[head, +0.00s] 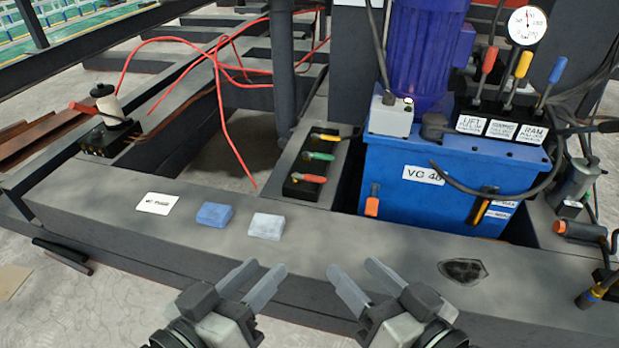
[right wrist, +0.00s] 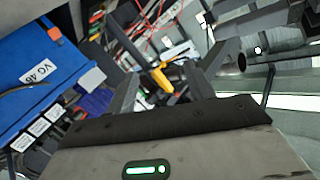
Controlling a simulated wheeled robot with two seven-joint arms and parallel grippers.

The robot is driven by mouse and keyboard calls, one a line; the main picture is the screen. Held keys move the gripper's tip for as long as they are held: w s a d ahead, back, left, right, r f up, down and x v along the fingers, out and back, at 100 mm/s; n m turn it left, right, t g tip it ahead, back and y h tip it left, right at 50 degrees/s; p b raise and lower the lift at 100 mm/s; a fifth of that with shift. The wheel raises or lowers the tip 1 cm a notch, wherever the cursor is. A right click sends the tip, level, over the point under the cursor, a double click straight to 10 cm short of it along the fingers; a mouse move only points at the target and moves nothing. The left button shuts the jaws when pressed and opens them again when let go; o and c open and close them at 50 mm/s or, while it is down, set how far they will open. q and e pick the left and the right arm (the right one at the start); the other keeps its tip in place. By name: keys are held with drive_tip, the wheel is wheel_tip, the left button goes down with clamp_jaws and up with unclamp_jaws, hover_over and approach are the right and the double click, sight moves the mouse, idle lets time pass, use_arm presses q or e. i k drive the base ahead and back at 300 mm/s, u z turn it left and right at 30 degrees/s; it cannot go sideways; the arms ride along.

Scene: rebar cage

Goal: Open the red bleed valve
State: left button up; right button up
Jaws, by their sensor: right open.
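A black block on the frame carries three small valves with yellow, green and red handles. The red-handled valve (head: 309,178) is nearest to me in the head view, its handle lying crosswise. No label by it is readable. My left gripper (head: 265,267) is open and empty, short of the beam's front side and left of the valve. My right gripper (head: 352,266) is open and empty, below and right of the valve. Both are apart from the valve block. In the right wrist view, the right gripper's fingers are spread, with a yellow item (right wrist: 160,78) visible between them.
A white card (head: 157,203), blue block (head: 214,215) and grey block (head: 266,226) lie on the beam. A red-handled pump (head: 101,112) is far left. Red hoses hang behind.

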sight(311, 178)
drive_tip(key=k, duration=0.95)
drive_tip(key=u, duration=1.35)
drive_tip(key=i, duration=1.05)
drive_tip(key=z, duration=1.1)
drive_tip(key=i, duration=1)
drive_tip(key=z, duration=0.25)
